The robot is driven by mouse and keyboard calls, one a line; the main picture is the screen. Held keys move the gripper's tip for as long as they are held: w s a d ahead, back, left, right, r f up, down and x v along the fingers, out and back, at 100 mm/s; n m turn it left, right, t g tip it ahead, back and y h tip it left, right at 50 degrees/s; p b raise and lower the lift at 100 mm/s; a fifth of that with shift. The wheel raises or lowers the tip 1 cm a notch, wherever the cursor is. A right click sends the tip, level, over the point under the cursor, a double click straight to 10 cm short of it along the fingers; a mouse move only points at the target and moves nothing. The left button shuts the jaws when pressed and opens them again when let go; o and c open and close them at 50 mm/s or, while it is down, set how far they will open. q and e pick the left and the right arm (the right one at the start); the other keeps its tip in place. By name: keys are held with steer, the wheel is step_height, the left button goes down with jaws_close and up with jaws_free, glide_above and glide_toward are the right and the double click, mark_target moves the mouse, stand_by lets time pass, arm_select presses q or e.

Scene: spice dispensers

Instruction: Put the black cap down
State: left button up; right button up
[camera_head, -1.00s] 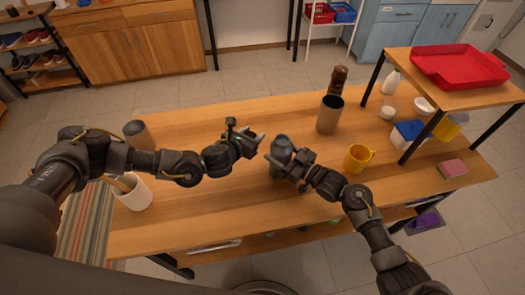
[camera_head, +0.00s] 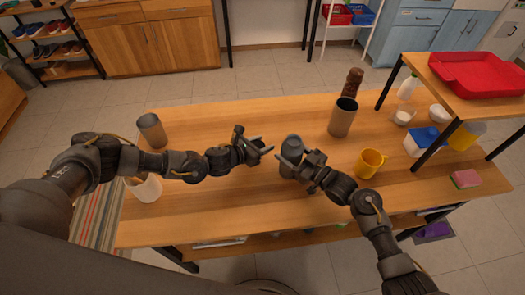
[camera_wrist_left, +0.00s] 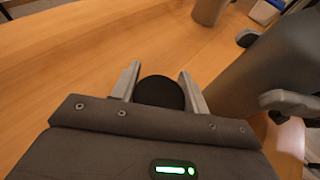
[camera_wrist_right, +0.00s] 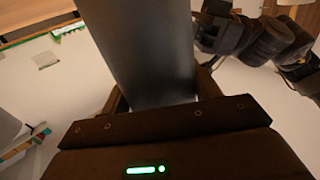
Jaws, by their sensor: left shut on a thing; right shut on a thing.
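My left gripper (camera_head: 267,147) is shut on the round black cap (camera_wrist_left: 160,92), which sits between its two fingers in the left wrist view. In the head view the cap is too small and dark to make out clearly. The gripper is above the wooden table, left of the dispenser. My right gripper (camera_head: 283,170) is shut on a grey cylindrical dispenser (camera_head: 291,150), which also fills the middle of the right wrist view (camera_wrist_right: 145,45). The cap and the dispenser are apart.
The table (camera_head: 220,120) is clear behind my left gripper. A taller grey cylinder (camera_head: 342,118), a brown bottle (camera_head: 353,84) and a yellow mug (camera_head: 368,164) stand to the right. Another grey cylinder (camera_head: 151,130) and a white pot (camera_head: 147,188) are at left. A raised shelf holds a red tray (camera_head: 475,75).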

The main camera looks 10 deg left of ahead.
arm_select(q)
steer(key=shift+f, duration=2.05)
steer(key=o, duration=1)
steer(key=shift+f, duration=0.1)
steer(key=shift+o, duration=0.2)
